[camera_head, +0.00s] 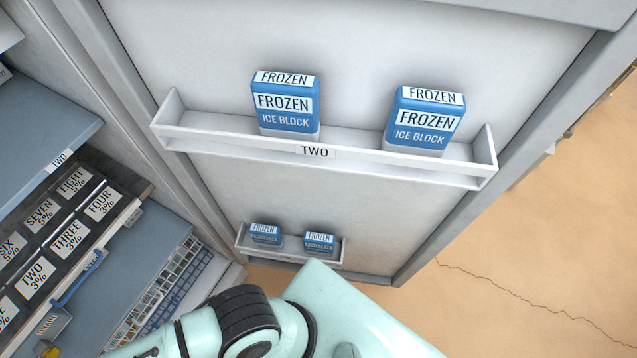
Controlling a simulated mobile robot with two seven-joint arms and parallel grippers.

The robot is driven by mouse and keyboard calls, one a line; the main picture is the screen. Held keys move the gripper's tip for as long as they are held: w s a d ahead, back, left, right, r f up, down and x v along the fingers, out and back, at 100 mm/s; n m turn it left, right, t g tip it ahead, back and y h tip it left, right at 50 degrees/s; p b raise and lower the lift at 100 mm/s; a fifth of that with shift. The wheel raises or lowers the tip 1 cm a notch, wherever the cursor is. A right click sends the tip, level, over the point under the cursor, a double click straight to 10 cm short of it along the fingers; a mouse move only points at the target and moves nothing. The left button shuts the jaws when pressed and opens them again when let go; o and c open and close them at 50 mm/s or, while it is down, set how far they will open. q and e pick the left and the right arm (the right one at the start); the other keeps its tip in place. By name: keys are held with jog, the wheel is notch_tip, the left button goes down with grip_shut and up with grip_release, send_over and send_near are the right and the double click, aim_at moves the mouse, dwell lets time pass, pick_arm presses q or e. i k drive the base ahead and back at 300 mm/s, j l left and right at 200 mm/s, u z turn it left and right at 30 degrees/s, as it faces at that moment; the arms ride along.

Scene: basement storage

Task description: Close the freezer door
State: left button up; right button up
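The freezer door (300,205) stands open, its white inner face filling the middle of the head view. A door rack labelled TWO (240,140) runs across it and holds two blue ice blocks, one on the left (286,104) and one on the right (424,120). A lower, smaller rack (295,255) holds two more blocks. The open freezer interior, with blue-grey shelves (40,120), lies to the left. Pale green and black parts of my own body cover the bottom middle. Neither gripper shows, and the door's outer side is hidden.
Black labelled boxes (70,235) stand on a shelf at left, near the door's hinge side. The tan floor (530,260), with a thin crack, is clear to the right of the door.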

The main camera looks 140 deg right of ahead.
aim_at(524, 70)
jog(key=k+j+z, duration=0.45)
jog(key=k+j, duration=0.2)
jog(key=j, duration=0.15)
